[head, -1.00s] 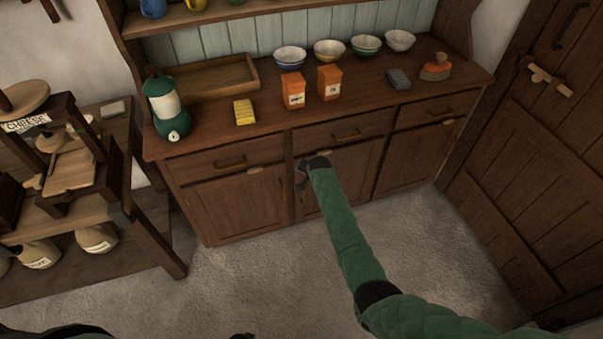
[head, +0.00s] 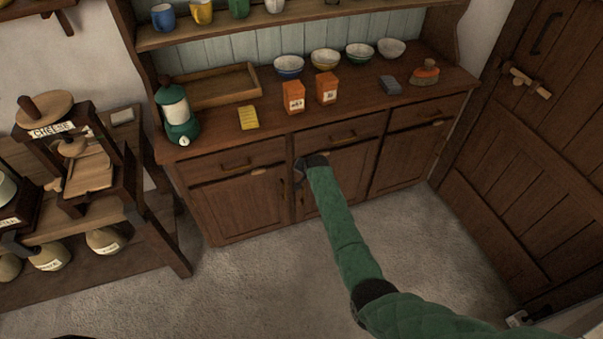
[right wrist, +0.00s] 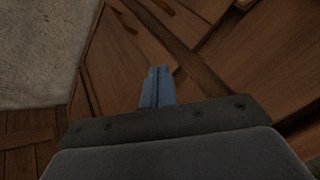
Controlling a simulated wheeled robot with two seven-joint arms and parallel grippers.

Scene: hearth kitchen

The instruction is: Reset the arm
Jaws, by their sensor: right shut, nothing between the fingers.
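My right arm, in a green quilted sleeve, reaches forward from the bottom right of the head view. Its gripper (head: 299,176) is in front of the dresser's lower doors, below the middle drawer. In the right wrist view its blue-grey fingers (right wrist: 157,88) are together with nothing between them, and wooden cabinet fronts fill the background. Whether the gripper touches the dresser I cannot tell. My left gripper is not in view.
The wooden dresser (head: 240,197) carries a green lantern (head: 178,115), a yellow sponge-like block (head: 248,117), two orange boxes (head: 294,97), several bowls (head: 325,60) and a brush (head: 425,75). A cheese press (head: 75,150) stands left. A wooden door (head: 520,150) is right. The floor (head: 270,290) is clear.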

